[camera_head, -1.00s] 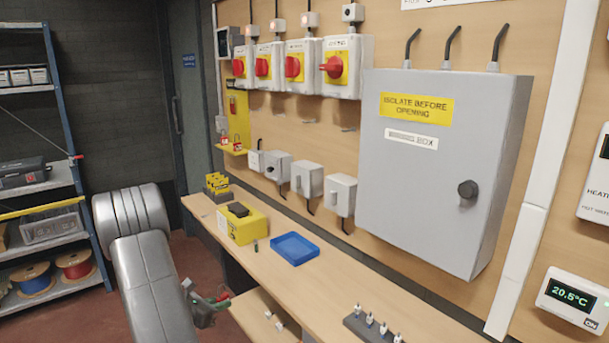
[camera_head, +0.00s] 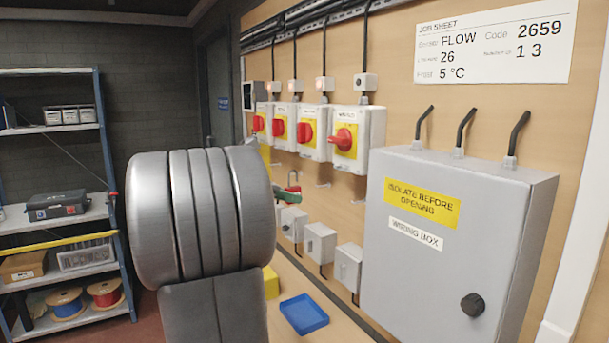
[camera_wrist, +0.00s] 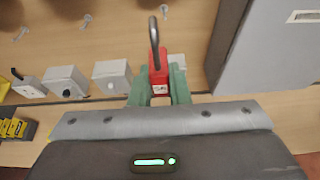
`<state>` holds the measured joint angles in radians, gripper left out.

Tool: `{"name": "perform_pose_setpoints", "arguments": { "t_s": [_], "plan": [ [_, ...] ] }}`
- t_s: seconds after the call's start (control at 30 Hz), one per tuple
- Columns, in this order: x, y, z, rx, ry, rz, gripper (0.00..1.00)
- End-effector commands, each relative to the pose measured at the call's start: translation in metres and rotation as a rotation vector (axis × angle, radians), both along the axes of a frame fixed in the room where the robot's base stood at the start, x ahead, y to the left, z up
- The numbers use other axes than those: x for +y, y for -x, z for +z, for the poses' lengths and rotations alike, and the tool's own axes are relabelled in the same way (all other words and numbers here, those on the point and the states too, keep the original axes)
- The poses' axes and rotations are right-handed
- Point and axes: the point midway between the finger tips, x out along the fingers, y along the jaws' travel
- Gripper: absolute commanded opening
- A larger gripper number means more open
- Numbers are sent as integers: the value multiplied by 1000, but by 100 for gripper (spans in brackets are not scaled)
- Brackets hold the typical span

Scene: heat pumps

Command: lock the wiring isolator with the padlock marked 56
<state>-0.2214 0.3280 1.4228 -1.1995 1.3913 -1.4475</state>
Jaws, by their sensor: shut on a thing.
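A red padlock (camera_wrist: 157,66) with a dark shackle stands upright between the green fingers of my gripper (camera_wrist: 159,80) in the wrist view. My gripper is shut on its body, with the shackle pointing away. Its white label is too small to read. In the head view the padlock (camera_head: 293,182) shows small beside my gripper (camera_head: 286,194), partly hidden by my arm. The nearest isolator (camera_head: 352,140), with a label that appears to read WIRING, has a red knob on a yellow plate. It is on the wall, above and right of my gripper.
The grey wiring box (camera_head: 455,250) projects from the wall right of the isolators. Small grey boxes (camera_head: 320,242) and hooks line the wall below them. A blue tray (camera_head: 304,314) lies on the bench. A job sheet (camera_head: 505,45) hangs above.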

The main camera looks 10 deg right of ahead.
Motion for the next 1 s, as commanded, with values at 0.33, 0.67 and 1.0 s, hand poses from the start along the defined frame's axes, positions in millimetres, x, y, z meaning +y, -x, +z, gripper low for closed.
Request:
{"name": "perform_pose_setpoints", "arguments": {
  "t_s": [0.33,0.67,1.0],
  "plan": [
    [-13,11,26,2,1,5,0],
    [-43,0,25,1,1,4,0],
    [-71,-10,29,2,2,4,0]
  ]
}}
